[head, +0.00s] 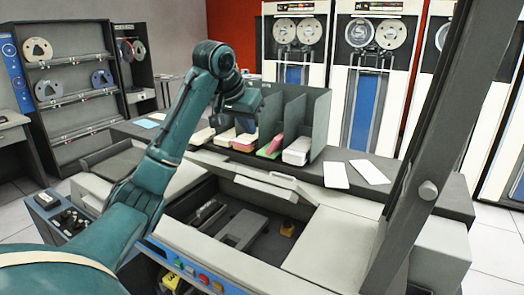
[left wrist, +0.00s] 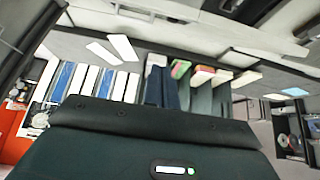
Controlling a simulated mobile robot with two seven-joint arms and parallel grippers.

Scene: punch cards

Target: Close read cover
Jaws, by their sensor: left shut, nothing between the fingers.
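The desk-like card machine fills the lower middle of the head view, with an open dark cavity (head: 240,225) showing mechanism parts inside. A large slanted panel with a dark edge beam (head: 430,150) stands raised at the right; it looks like the open read cover, though its top is cut off. My left gripper (head: 245,108) is shut and empty, held high beyond the cavity, in front of the card rack and apart from the raised panel. My right gripper is not in view.
A grey divided rack (head: 318,125) with coloured card stacks stands behind the cavity; it also shows upside down in the left wrist view (left wrist: 170,90). White cards (head: 336,175) lie right of it. A control box (head: 60,215) sits at the left. Tape cabinets (head: 365,90) line the back.

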